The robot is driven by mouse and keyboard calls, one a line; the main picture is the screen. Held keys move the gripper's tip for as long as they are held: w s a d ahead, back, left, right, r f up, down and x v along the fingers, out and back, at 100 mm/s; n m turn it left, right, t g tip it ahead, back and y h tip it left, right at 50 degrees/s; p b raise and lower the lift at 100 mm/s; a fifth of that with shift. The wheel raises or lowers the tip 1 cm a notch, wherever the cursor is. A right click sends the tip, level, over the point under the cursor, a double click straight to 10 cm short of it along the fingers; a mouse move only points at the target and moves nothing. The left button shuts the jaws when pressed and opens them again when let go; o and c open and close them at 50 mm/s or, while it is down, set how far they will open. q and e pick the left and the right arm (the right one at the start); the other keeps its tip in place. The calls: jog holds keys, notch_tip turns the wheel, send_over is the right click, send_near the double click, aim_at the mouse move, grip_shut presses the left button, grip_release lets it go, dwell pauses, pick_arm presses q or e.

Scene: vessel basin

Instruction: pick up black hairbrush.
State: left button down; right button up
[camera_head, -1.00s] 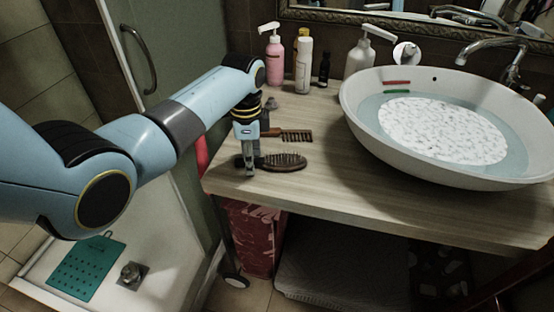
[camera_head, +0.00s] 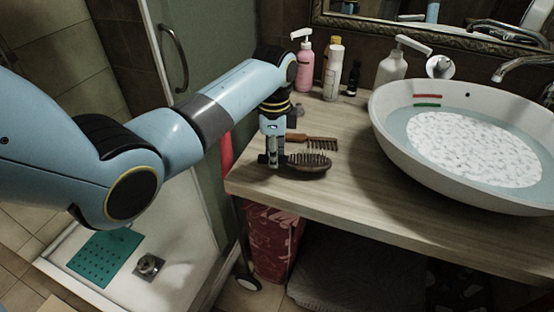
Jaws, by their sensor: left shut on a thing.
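The black hairbrush (camera_head: 310,163) is dark with a bristled oval head. It shows near the left front part of the wooden counter (camera_head: 350,190), bristles up, head toward the right. My left gripper (camera_head: 273,164) points down over its handle and is shut on it. The fingers hide most of the handle. I cannot tell whether the brush is touching the counter or slightly above it. My right gripper is not in view.
A white basin (camera_head: 385,140) with water fills the counter's right side. A pink bottle (camera_head: 304,68), a white bottle (camera_head: 333,75) and a soap dispenser (camera_head: 391,68) stand at the back. The counter's front edge is close.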

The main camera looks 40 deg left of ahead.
pick_arm(q)
notch_tip(320, 180, up, 2)
jog(key=shift+r, duration=0.1)
jog(key=s+d+r, duration=0.1)
jog(key=d+r, duration=0.5)
jog(key=d, duration=0.5)
jog(key=shift+s+d+r+b, duration=0.25)
jog(key=shift+d+r+b, duration=0.1)
jog(key=shift+b, duration=0.1)
